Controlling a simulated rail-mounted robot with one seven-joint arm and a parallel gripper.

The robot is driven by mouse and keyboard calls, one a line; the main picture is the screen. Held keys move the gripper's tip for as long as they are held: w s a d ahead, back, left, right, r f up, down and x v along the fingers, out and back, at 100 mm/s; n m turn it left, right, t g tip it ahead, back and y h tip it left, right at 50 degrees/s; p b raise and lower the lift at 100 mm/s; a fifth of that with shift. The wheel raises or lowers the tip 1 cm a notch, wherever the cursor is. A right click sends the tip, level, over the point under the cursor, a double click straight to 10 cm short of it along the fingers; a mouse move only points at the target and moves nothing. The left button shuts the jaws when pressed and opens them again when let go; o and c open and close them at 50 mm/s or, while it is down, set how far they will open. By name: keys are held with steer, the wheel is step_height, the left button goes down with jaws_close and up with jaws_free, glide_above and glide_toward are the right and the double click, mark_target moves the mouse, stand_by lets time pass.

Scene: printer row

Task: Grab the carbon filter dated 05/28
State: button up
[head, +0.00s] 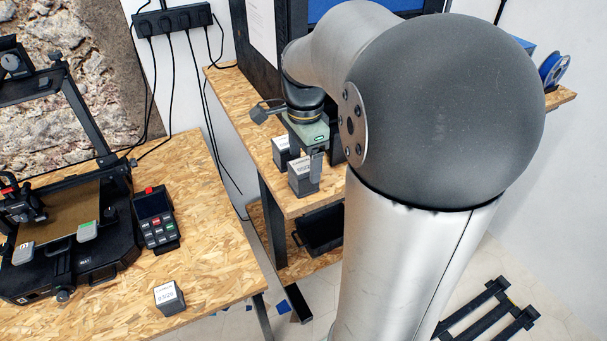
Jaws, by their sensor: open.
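Several small dark grey boxes with white labels are in the head view. One box (303,180) stands on the right-hand wooden table near its front edge, and a second box (281,153) stands just behind it to the left. Their dates are too small and partly covered to read. A third box (168,299) sits alone at the front of the left table; its label looks like 03/28 or 05/28, I cannot tell which. My gripper (307,160) is open, at the front box on the right-hand table, with one finger in front of that box's right side. I cannot tell whether it touches.
A printer (75,255) with a brown bed stands on the left table. A black handheld controller (156,220) lies beside it. A black bin (320,229) sits on the lower shelf. A blue spool (553,69) stands at the far right.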

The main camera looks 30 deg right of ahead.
mark_target(303, 165)
steer(key=shift+s+a+f, duration=0.1)
steer(key=shift+a+f, duration=0.1)
steer(key=shift+f, duration=1.65)
steer(key=c, duration=1.1)
steer(key=shift+r, duration=0.1)
